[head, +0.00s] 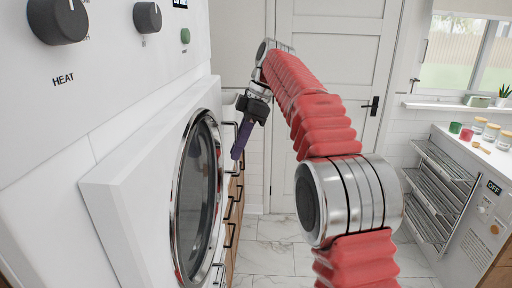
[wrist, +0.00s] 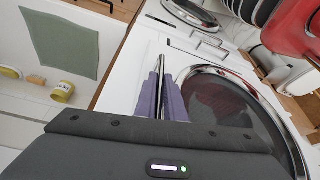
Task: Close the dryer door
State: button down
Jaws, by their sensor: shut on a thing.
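The dryer door (head: 120,180) is a white panel with a round, chrome-ringed dark window. In the head view it stands out from the white dryer front (head: 110,90), ajar; how far is hard to tell. My gripper (head: 238,153) is at the door's far right edge, pointing down. In the wrist view its two purple fingers (wrist: 162,97) are close together around a thin, shiny upright strip, seemingly part of the door's edge or handle. The door window (wrist: 235,110) lies right of the fingers. The exact contact is hidden by the fingers.
Wooden drawers with dark handles (head: 232,210) stand beyond the dryer. A closed white room door (head: 330,60) is at the back. A counter with small jars (head: 480,127) and a drying rack (head: 440,190) are on the right. Tiled floor (head: 285,255) between is clear.

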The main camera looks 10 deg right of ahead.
jog(key=shift+w+a+r, duration=0.1)
jog(key=shift+w+a, duration=0.05)
jog(key=shift+a, duration=0.45)
jog(key=c, duration=2.1)
grip_release()
jog(key=shift+w, duration=0.1)
jog(key=shift+d, duration=0.1)
jog(key=d+r, duration=0.1)
jog(key=d, duration=0.7)
jog(key=d+r, duration=0.1)
jog(key=d, duration=0.4)
jog(key=shift+w+r, duration=0.1)
jog(key=shift+r, duration=0.2)
